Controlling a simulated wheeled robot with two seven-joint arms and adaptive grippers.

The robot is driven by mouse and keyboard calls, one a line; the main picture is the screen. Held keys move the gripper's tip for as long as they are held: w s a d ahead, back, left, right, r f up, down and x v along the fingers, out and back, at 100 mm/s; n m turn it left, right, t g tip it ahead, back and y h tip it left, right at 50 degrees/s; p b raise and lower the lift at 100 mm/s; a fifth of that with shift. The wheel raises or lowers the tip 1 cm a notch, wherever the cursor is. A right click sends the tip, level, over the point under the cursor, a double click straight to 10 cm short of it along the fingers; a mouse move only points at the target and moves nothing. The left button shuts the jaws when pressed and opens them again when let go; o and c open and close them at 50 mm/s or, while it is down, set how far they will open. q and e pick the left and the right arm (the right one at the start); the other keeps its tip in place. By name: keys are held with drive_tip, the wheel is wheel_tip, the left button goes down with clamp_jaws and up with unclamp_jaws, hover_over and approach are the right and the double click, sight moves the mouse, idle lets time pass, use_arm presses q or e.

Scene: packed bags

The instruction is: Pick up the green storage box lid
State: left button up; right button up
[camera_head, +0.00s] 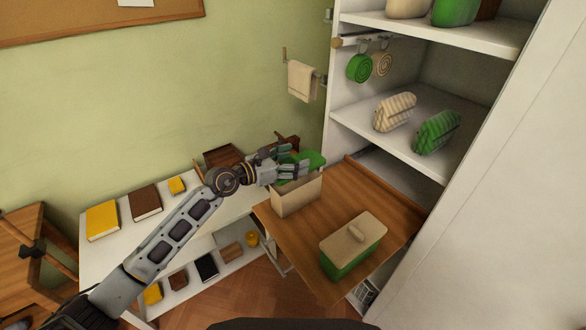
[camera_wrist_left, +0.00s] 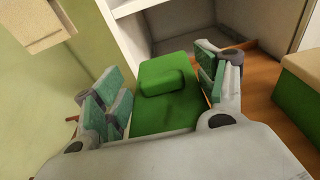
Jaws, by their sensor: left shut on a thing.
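The green storage box lid (camera_head: 316,158), with a raised rounded handle, shows at the top of a beige box (camera_head: 296,198) on the wooden surface. In the left wrist view the lid (camera_wrist_left: 157,112) lies between the two finger pairs. My left gripper (camera_head: 291,162) is shut on the lid, with fingers at its opposite sides. The gripper hides part of the lid in the head view, and I cannot tell whether the lid still touches the box. My right gripper is not in view.
A green box with a beige lid (camera_head: 354,235) stands nearer on the wooden surface (camera_head: 318,234). The white shelf unit (camera_head: 385,118) rises close behind, holding striped bags. A low white shelf (camera_head: 115,255) with books is at left.

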use_arm(q)
wheel_tip(320, 180, up, 2)
drive_tip(key=shift+r, duration=0.75)
drive_tip(key=shift+a, duration=0.1)
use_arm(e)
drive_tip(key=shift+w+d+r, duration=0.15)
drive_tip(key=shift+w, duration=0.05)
